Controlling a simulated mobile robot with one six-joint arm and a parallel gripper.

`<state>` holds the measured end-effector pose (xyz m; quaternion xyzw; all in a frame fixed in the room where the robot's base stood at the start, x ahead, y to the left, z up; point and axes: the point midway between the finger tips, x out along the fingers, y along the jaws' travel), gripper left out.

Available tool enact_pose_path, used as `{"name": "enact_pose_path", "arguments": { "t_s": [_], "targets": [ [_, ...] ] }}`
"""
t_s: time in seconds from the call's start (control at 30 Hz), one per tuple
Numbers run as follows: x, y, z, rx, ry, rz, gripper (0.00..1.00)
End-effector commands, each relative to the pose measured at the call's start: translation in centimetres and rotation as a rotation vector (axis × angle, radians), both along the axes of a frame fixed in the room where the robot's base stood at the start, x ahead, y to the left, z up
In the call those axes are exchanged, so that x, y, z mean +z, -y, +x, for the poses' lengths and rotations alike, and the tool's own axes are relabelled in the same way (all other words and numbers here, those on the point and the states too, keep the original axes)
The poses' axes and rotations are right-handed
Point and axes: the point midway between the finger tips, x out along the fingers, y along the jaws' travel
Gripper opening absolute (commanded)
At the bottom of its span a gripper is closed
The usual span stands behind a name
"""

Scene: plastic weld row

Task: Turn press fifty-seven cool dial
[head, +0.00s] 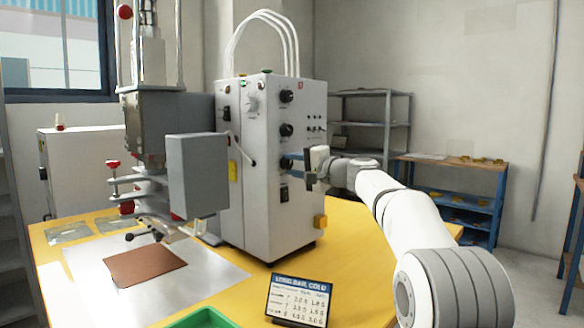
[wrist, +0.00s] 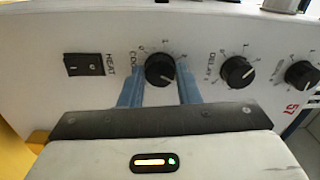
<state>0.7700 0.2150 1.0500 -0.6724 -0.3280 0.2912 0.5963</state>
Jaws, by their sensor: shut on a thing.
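The cool dial (wrist: 160,69) is a round black knob with a white pointer line, on the pale front panel of the press control box (head: 262,215). Its label COOL is partly covered by a finger. My gripper (wrist: 160,76) has its two blue fingers on either side of this knob, shut on it. In the head view my gripper (head: 298,160) reaches the panel from the right, at the lowest of the three large knobs. A red 57 (wrist: 293,107) is printed at the panel's other end.
The delay dial (wrist: 237,72) and another black knob (wrist: 302,74) sit to the right in the wrist view; the heat switch (wrist: 85,64) is to the left. A card stand (head: 299,298) and green tray (head: 203,318) are on the yellow table (head: 352,270).

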Motion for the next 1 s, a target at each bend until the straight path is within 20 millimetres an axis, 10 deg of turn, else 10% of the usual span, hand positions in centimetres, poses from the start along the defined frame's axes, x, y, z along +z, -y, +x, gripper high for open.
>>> {"name": "enact_pose_path", "arguments": {
  "t_s": [0.13, 0.17, 0.4, 1.0],
  "targets": [
    [-0.3, 0.2, 0.1, -0.002, -0.004, -0.002, 0.07],
    [-0.3, 0.2, 0.1, -0.002, -0.004, -0.002, 0.32],
    [-0.1, 0.1, 0.1, -0.001, -0.003, 0.000, 0.51],
    [0.0, 4.3, -3.1, -0.004, -0.003, 0.001, 0.51]
  ]
}}
